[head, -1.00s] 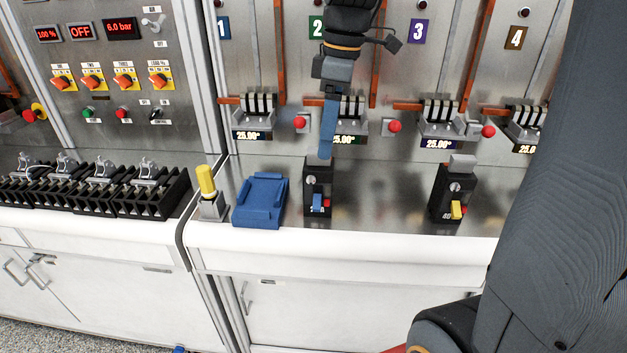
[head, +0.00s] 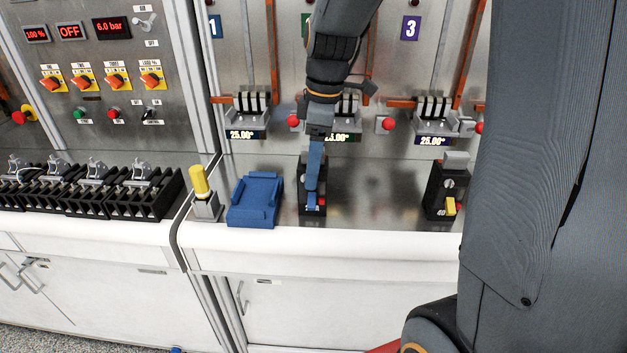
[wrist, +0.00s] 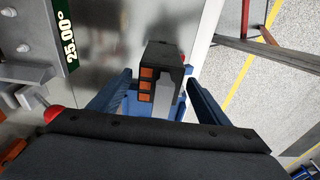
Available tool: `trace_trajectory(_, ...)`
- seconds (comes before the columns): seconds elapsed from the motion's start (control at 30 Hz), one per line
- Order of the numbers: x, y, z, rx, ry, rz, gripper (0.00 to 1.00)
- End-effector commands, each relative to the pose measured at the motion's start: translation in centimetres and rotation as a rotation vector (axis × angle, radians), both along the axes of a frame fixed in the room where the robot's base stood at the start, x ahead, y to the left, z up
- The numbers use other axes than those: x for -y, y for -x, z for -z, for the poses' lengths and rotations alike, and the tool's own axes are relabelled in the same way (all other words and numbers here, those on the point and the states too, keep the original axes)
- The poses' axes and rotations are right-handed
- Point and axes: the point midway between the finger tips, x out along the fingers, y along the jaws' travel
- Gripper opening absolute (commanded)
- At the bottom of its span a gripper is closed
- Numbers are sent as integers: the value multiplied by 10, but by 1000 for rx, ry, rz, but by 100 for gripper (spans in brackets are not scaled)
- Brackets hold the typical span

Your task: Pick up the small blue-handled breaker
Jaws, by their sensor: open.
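The small blue-handled breaker (head: 322,208) is a black block standing upright on the counter, left of the yellow-handled breaker (head: 437,193). In the head view my gripper (head: 313,192) reaches down in front of it and hides much of it, including most of its front. In the wrist view the breaker's black top with orange squares (wrist: 147,84) lies between my two blue fingers (wrist: 160,82). The fingers are apart, one on each side, with gaps visible near the tips. Whether either finger touches the breaker is hard to tell.
A blue tray (head: 254,201) sits close on the left of the breaker, beside a yellow-topped post (head: 201,183). Wall switches with red knobs (head: 293,121) are behind. The counter between the two breakers is clear. Its white front edge (head: 350,240) is near.

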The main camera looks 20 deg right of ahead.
Motion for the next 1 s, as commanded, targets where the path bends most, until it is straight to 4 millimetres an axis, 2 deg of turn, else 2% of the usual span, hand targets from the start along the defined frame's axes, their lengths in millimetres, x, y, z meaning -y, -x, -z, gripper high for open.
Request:
trace_trajectory(0.3, -1, -1, 6, 2, 0, 0, 70)
trace_trajectory(0.37, -1, -1, 6, 2, 0, 0, 62)
trace_trajectory(0.73, -1, -1, 6, 2, 0, 0, 0)
trace_trajectory(1.0, -1, -1, 4, 4, 0, 0, 0)
